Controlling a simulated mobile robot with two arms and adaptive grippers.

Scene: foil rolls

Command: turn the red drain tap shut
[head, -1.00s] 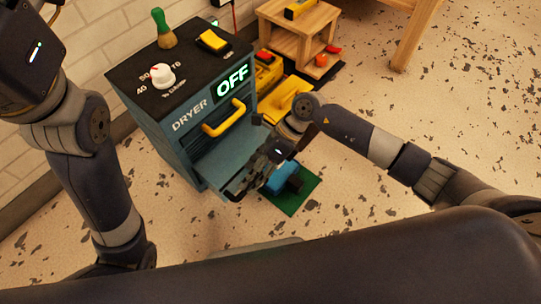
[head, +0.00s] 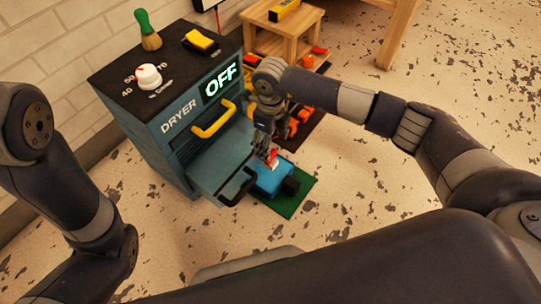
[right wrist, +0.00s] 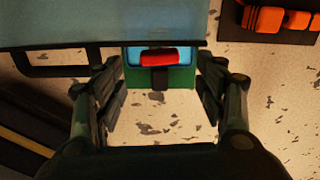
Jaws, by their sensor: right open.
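The red drain tap (head: 272,157) shows just under my right gripper (head: 265,147), on a blue container (head: 266,180) on a green mat (head: 297,198). In the right wrist view the red tap (right wrist: 158,57) lies as a short bar across the picture, with a dark part below it. The right gripper's fingers (right wrist: 161,92) are spread, one on each side, with nothing between them. I cannot tell whether they touch the tap. My left arm shows at the left of the head view, but its gripper is out of the picture.
The dryer (head: 180,135) stands to the left, reading OFF, with a grey-blue panel (head: 215,165) jutting out beside the container. A yellow handle (head: 213,120) sits above it. A wooden stand (head: 285,28) and orange items (right wrist: 275,20) lie beyond. The floor to the right is clear.

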